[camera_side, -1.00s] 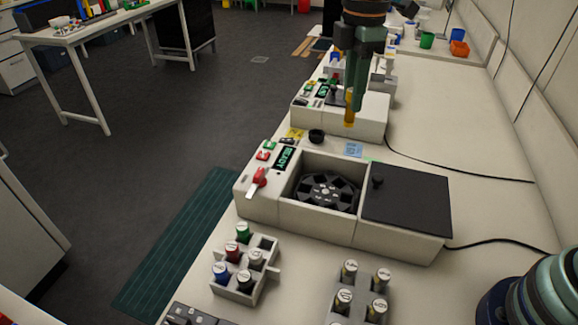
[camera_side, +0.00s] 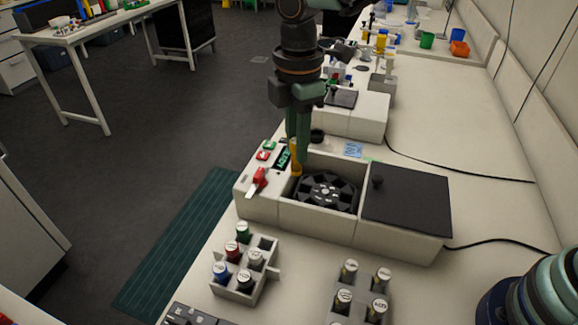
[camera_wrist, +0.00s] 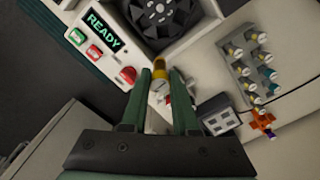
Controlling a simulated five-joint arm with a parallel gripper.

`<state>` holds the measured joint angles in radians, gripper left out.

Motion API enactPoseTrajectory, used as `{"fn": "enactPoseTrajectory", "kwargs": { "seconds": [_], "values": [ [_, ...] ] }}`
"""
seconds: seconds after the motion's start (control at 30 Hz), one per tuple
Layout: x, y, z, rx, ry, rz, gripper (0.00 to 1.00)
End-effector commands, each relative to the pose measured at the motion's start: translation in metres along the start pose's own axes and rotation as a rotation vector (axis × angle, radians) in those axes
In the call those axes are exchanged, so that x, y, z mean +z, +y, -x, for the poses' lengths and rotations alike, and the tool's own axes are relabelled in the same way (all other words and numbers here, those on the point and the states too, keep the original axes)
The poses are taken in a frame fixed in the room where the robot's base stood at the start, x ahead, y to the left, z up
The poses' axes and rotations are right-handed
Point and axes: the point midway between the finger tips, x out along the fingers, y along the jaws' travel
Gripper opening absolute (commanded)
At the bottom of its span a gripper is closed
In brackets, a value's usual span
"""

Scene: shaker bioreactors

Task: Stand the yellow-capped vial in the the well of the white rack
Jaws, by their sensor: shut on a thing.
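The yellow-capped vial (camera_side: 295,157) is held upright between the fingers of my gripper (camera_side: 300,160), above the left edge of the centrifuge's open bowl. In the wrist view its yellow end (camera_wrist: 160,70) shows between the fingertips of my gripper (camera_wrist: 159,78). The white rack (camera_side: 270,274) stands on the bench in front of the centrifuge, lower left in the side view. It holds several vials with green, red, blue, dark and pale caps. Its back right well (camera_side: 266,243) looks empty. My gripper is apart from the rack, behind and above it.
A grey rack (camera_side: 345,312) with several vials stands right of the white rack. Bench between the racks is clear.

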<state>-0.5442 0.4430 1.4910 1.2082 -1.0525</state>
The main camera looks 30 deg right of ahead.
Motion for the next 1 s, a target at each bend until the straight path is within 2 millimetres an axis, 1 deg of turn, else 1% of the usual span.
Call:
{"fn": "enactPoseTrajectory", "kwargs": {
  "seconds": [0.03,0.1,0.2,0.33,0.4,0.5,0.63,1.0],
  "values": [
    [-0.018,-0.008,-0.011,-0.004,-0.002,0.038,0.0],
    [-0.039,-0.017,-0.024,-0.003,-0.002,0.077,0.0],
    [-0.062,-0.028,-0.038,-0.002,-0.002,0.121,0.0],
    [-0.079,-0.038,-0.05,-0.001,-0.001,0.156,0.0],
    [-0.084,-0.041,-0.053,0.0,0.0,0.166,0.0],
    [-0.086,-0.043,-0.057,0.0,0.0,0.171,0.0],
    [-0.086,-0.043,-0.064,-0.001,-0.001,0.171,0.0],
    [-0.086,-0.043,-0.091,-0.001,-0.001,0.17,0.0]
  ]
}}
